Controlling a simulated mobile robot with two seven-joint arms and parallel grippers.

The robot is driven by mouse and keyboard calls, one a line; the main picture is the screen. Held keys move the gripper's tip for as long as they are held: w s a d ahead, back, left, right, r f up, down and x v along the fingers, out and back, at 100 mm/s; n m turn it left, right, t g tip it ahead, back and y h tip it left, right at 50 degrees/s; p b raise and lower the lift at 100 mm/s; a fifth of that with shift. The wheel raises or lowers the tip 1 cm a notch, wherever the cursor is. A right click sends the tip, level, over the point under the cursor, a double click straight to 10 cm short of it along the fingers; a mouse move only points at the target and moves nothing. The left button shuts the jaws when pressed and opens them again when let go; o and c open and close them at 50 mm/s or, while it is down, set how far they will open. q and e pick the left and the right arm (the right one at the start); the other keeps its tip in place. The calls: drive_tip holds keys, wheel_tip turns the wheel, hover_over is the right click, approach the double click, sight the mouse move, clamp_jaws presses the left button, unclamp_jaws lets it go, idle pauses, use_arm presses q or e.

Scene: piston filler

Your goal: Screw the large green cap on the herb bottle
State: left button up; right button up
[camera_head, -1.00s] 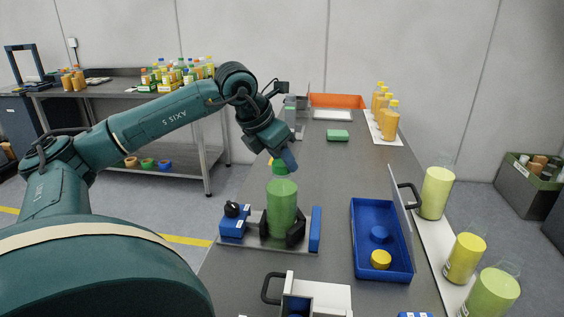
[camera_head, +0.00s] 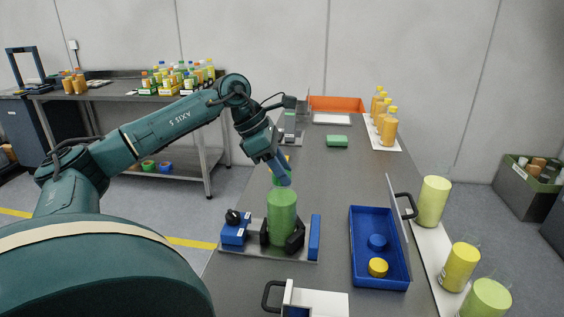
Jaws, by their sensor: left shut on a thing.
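The herb bottle (camera_head: 281,218) is a green-filled cylinder standing upright in a clamp fixture (camera_head: 305,237) on the dark table. My left gripper (camera_head: 282,173) comes down, tilted, at the top of the bottle. It is shut on the large green cap (camera_head: 276,181), which shows partly beside the fingers. The cap is at or just above the bottle's top; I cannot tell whether it touches or sits on the neck. The neck is mostly hidden by the gripper. My right gripper is out of view.
Filled bottles (camera_head: 432,202) stand along the right edge. A white box with a black handle (camera_head: 318,302) is in front. Table beyond the fixture is mostly clear.

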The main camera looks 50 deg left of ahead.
use_arm(q)
drive_tip(key=shift+m, duration=0.3)
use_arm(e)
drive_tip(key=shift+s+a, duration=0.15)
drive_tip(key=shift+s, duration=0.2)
use_arm(q)
drive_tip(key=o, duration=1)
drive_tip(key=shift+a, duration=0.1)
drive_tip(key=shift+o, duration=1.3)
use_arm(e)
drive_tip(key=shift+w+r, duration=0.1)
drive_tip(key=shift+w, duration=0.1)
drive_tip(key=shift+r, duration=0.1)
